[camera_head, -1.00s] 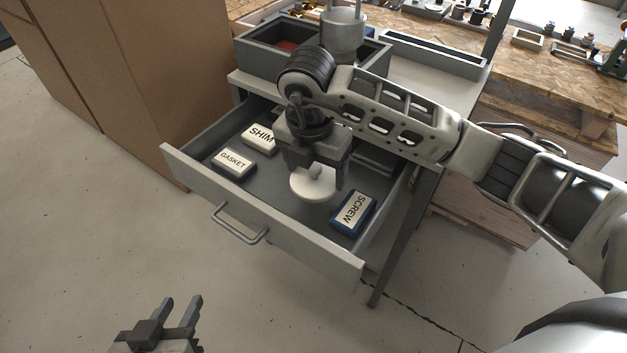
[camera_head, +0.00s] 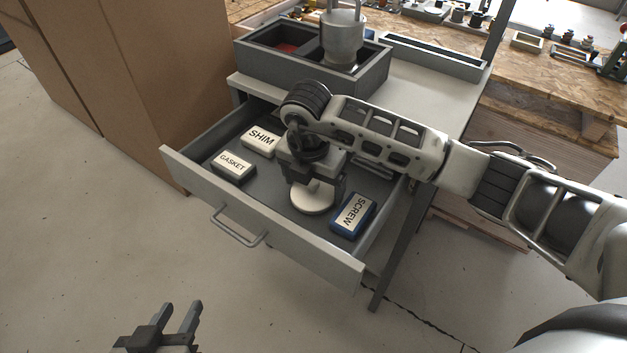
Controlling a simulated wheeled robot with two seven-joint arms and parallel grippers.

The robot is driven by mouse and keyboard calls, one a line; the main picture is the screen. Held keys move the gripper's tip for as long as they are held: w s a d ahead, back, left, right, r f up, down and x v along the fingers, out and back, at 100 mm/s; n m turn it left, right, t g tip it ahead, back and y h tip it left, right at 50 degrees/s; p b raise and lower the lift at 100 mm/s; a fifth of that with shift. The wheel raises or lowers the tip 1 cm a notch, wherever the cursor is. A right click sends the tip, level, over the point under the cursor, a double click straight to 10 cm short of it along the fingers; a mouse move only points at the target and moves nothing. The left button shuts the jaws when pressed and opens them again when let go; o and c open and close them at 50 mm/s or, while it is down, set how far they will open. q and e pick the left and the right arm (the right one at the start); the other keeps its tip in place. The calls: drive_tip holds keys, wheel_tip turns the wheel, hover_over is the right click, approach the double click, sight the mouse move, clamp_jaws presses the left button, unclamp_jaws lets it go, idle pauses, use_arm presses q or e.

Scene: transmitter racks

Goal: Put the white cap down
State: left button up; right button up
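The white cap (camera_head: 311,201) is a round disc low in the open drawer (camera_head: 283,200), between the gasket box and the screw box. My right gripper (camera_head: 315,189) points down at the cap from above, with a finger on each side of its raised middle. The fingers appear closed on the cap's knob, which they mostly hide. The cap looks level and at or very close to the drawer floor; I cannot tell if it touches. My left gripper (camera_head: 180,322) is open and empty at the bottom left, outside the drawer.
The drawer holds a white SHIM box (camera_head: 261,141), a dark GASKET box (camera_head: 233,167) and a blue SCREW box (camera_head: 352,216). A grey divided bin (camera_head: 285,73) with a metal canister (camera_head: 341,38) stands on the cabinet top. Cardboard boxes (camera_head: 130,80) stand at left.

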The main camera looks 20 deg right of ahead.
sight(310, 187)
drive_tip(key=shift+r, duration=0.1)
drive_tip(key=shift+r, duration=0.3)
use_arm(q)
drive_tip(key=shift+r+p, duration=0.1)
drive_tip(key=shift+p, duration=0.35)
use_arm(e)
wheel_tip(310, 187, up, 11)
drive_tip(key=s+a, duration=0.1)
drive_tip(key=shift+r, duration=0.2)
use_arm(q)
drive_tip(key=shift+r, duration=0.1)
